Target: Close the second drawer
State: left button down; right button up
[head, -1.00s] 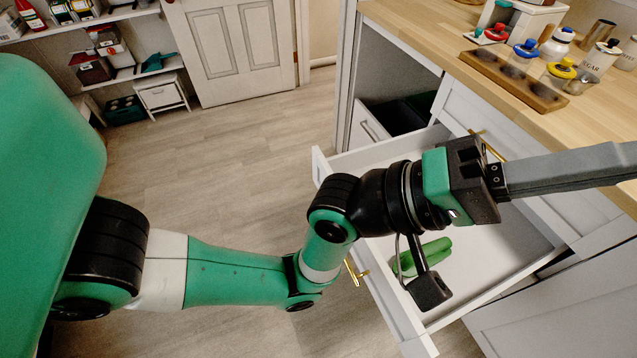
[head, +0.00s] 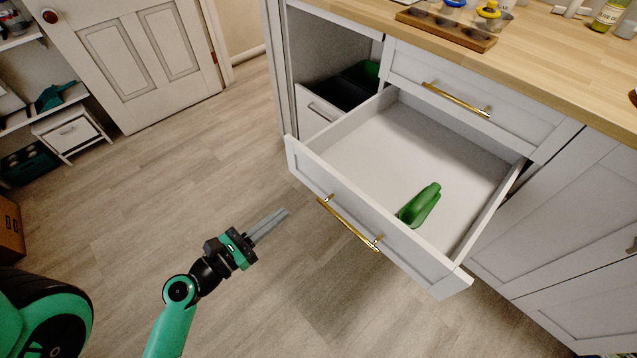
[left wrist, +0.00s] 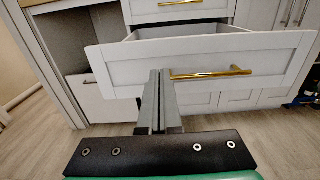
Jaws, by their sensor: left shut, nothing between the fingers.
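The second drawer (head: 375,205) stands pulled out below a shut top drawer (head: 480,95). Its front is white with a gold bar handle (head: 347,226). A green object (head: 420,204) lies on the drawer floor near the front. My left gripper (head: 283,213) is shut and empty, in front of the drawer and apart from it, left of the handle in the head view. In the left wrist view, the shut fingers (left wrist: 158,75) point at the drawer front (left wrist: 205,70), beside the left end of the handle (left wrist: 210,74). My right gripper is not in view.
An open compartment with a dark bin (head: 345,95) is left of the drawer. The floor (head: 190,170) in front is clear. A white door (head: 140,50) is at the back left.

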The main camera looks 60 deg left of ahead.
aim_at(329, 176)
pick_arm(q)
jog(key=p+x, duration=0.1)
jog(key=x, duration=1.1)
jog(key=shift+w+r+p, duration=0.1)
jog(key=shift+w+p, duration=0.2)
jog(key=shift+w+a, duration=0.1)
jog(key=shift+w, duration=0.35)
jog(key=shift+a, duration=0.1)
